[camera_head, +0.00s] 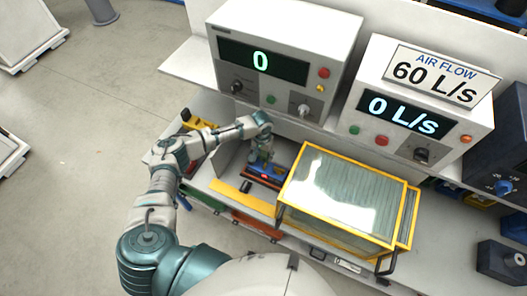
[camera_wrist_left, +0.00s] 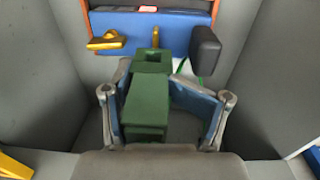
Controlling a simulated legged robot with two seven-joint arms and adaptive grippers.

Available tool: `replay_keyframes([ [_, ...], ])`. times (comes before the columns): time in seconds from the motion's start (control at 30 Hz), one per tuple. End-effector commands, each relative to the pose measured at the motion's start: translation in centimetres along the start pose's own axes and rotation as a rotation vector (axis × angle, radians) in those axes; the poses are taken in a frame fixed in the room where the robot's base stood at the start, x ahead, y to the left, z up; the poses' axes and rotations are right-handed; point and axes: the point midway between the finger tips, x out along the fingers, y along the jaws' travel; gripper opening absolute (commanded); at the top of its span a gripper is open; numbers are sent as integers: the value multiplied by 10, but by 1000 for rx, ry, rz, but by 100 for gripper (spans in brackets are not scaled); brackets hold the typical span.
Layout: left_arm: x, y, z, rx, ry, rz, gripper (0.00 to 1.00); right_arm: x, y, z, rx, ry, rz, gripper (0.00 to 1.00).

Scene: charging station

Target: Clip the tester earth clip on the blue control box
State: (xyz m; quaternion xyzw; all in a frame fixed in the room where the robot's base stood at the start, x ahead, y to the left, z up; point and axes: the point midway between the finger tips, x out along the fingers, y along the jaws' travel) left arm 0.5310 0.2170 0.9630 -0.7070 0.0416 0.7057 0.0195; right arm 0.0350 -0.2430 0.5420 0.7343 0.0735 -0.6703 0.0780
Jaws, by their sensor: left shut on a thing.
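My left gripper (camera_head: 261,150) reaches down beside the front panel of the tester with the "0" display. In the left wrist view my left gripper (camera_wrist_left: 163,98) is shut on a green clip (camera_wrist_left: 148,103), which lies lengthwise between the fingers. The blue control box (camera_wrist_left: 140,24) is just beyond the clip, with gold fittings and a black block on its face. The clip's far end is close to the middle gold fitting; I cannot tell whether they touch. In the head view the blue box (camera_head: 276,175) is partly hidden by the gripper. My right gripper is not in view.
A yellow-framed clear case (camera_head: 345,195) stands right of the blue box. The "0" tester (camera_head: 280,60) and the air flow unit (camera_head: 415,105) stand behind. Grey walls (camera_wrist_left: 275,75) flank the clip in the left wrist view. A yellow strip (camera_head: 243,197) lies in front.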

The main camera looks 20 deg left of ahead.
Motion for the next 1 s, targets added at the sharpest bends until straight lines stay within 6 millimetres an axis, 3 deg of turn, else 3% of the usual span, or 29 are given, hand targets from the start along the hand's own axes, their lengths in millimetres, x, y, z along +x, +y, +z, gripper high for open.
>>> replay_keyframes([
  [0.5, 46, -1, 0, 0, 1, 1, 0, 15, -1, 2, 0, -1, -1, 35],
  [1.0, 58, -2, 0, 1, 1, 0, 0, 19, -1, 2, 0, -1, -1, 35],
])
